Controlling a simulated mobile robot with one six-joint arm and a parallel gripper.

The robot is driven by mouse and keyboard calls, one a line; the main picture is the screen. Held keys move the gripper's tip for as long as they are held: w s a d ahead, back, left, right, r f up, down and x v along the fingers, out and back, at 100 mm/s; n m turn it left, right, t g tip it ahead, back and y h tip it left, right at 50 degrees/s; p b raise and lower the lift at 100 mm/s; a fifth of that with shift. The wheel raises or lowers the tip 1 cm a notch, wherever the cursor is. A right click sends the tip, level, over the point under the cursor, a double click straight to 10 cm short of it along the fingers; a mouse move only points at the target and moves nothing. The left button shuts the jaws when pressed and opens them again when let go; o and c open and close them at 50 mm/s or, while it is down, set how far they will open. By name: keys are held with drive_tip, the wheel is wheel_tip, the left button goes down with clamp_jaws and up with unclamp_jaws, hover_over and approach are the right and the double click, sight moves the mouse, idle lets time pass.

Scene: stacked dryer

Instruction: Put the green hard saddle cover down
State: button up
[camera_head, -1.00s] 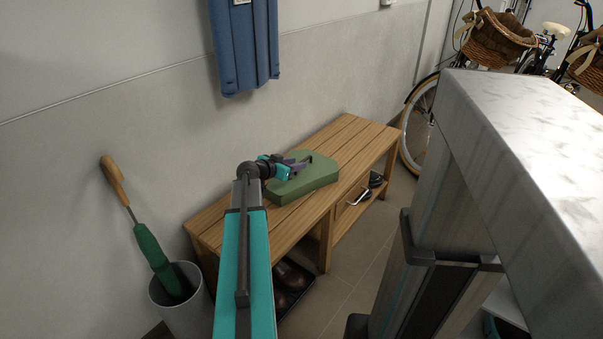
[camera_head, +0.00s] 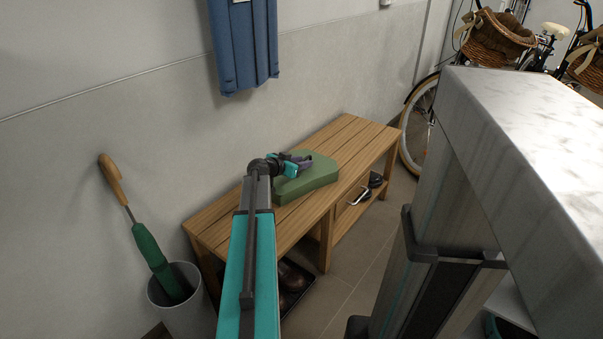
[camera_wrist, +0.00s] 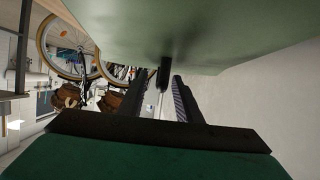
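The green hard saddle cover (camera_head: 316,179) is a flat, block-like piece lying on the wooden bench (camera_head: 352,136). My gripper (camera_head: 303,160) is low over the cover's top, at its left and back part. In the wrist view the cover (camera_wrist: 200,25) fills the top of the picture. My two fingers (camera_wrist: 162,95) show apart there, with a gap between them and no cover edge clearly between them. A small dark piece stands between the fingers against the cover; I cannot tell what it is. Whether the fingertips touch the cover is unclear.
A grey bin with a green umbrella (camera_head: 150,250) stands left of the bench. Shoes (camera_head: 292,275) lie under it. A blue padded thing (camera_head: 243,45) hangs on the wall. A marble-topped counter (camera_head: 530,120) is at right, bicycles (camera_head: 500,35) behind. The bench's right end is clear.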

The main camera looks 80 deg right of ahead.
idle(0.5)
clamp_jaws()
drive_tip(key=shift+r, duration=0.1)
drive_tip(key=shift+r+p, duration=0.55)
drive_tip(key=shift+r, duration=1.05)
drive_tip(key=shift+s+a+r, duration=0.1)
drive_tip(key=shift+a+r, duration=0.1)
drive_tip(key=shift+a, duration=0.05)
drive_tip(key=s+a+r+p, duration=0.1)
drive_tip(key=a+p, duration=0.4)
drive_tip(key=a, duration=1)
drive_tip(key=shift+s+r, duration=0.15)
drive_tip(key=shift+s, duration=0.55)
